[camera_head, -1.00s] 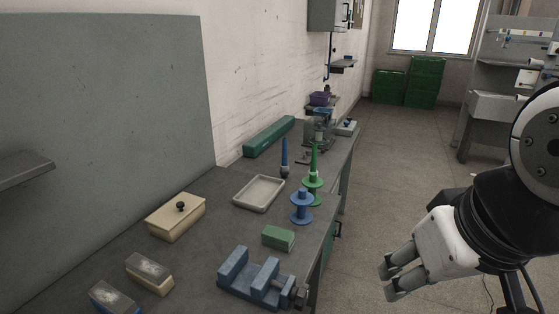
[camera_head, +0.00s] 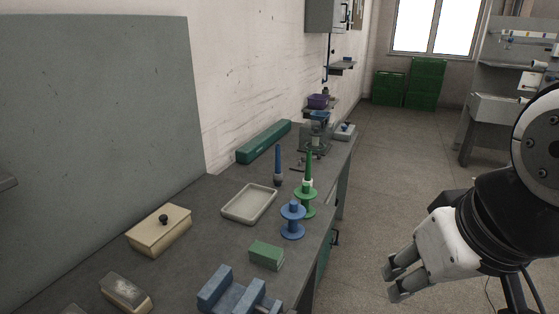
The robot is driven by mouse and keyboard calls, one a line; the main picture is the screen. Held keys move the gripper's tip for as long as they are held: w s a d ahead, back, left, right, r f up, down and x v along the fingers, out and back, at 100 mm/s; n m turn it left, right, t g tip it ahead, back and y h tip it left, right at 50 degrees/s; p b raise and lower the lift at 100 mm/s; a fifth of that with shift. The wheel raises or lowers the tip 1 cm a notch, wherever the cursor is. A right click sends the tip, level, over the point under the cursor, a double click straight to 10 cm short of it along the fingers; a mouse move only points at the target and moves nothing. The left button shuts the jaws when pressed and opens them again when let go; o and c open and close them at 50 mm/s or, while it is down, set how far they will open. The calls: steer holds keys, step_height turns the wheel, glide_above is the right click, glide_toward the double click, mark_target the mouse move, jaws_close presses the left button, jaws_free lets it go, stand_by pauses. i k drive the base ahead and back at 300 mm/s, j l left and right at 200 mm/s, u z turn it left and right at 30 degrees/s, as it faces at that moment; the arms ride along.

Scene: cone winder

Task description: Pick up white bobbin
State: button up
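No clear white bobbin shows on the bench. A small white piece (camera_head: 308,183) shows at the foot of the green spindle, just above the green bobbin (camera_head: 306,200); I cannot tell whether it is a bobbin. A blue bobbin (camera_head: 292,219) stands upright in front of the green one. My gripper (camera_head: 392,283) hangs over the floor at the right, well apart from the bench. Its two fingers are parted with nothing between them.
The grey bench (camera_head: 205,215) holds a shallow tray (camera_head: 229,216), a lidded cream box (camera_head: 151,240), a green block (camera_head: 266,256) and a blue vise-like block (camera_head: 214,288). A long green case (camera_head: 263,142) lies along the wall. Green crates (camera_head: 424,82) stand at the back. The aisle floor is clear.

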mark_target(307, 179)
steer(key=i+l, duration=1.45)
steer(key=i+l+u, duration=0.1)
steer(key=i+l, duration=0.8)
steer(key=i+l+u, duration=0.15)
steer(key=i+l, duration=0.25)
steer(key=l, duration=0.25)
steer(key=i+l+u, duration=0.1)
steer(key=u, duration=1.1)
